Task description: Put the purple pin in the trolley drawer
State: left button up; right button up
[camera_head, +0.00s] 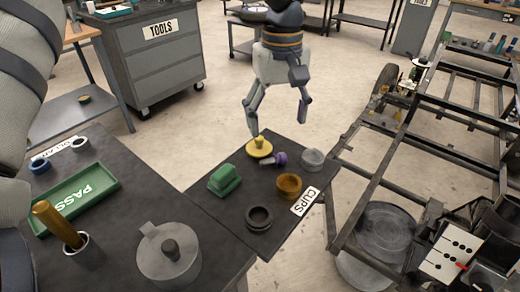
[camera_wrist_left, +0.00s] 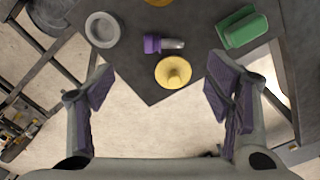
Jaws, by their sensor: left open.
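The purple pin (camera_head: 278,159) lies on its side on the dark table, with a purple head and a grey shank. It sits between a yellow knobbed disc (camera_head: 259,147) and a grey cup (camera_head: 312,158). In the left wrist view the pin (camera_wrist_left: 155,44) lies ahead of the fingers, near the table corner. My left gripper (camera_head: 277,112) is open and empty, above and beyond the far table edge. Its spread fingers also show in the left wrist view (camera_wrist_left: 163,92). The trolley (camera_head: 148,55) marked TOOLS stands at the upper left. My right gripper is out of view.
A green block (camera_head: 224,179), an orange cup (camera_head: 289,185) and a black ring (camera_head: 258,217) share the table with the CUPS label (camera_head: 305,201). A green PASS tray (camera_head: 78,199) is at left. A metal frame (camera_head: 400,170) stands at right. Open floor lies behind the table.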

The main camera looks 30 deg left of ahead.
aim_at(273, 159)
pick_arm(q)
jog(key=f, duration=1)
jog(key=shift+s+a, duration=0.15)
jog(key=shift+s, duration=0.1)
jog(key=shift+r, duration=0.1)
jog(key=c, duration=1.4)
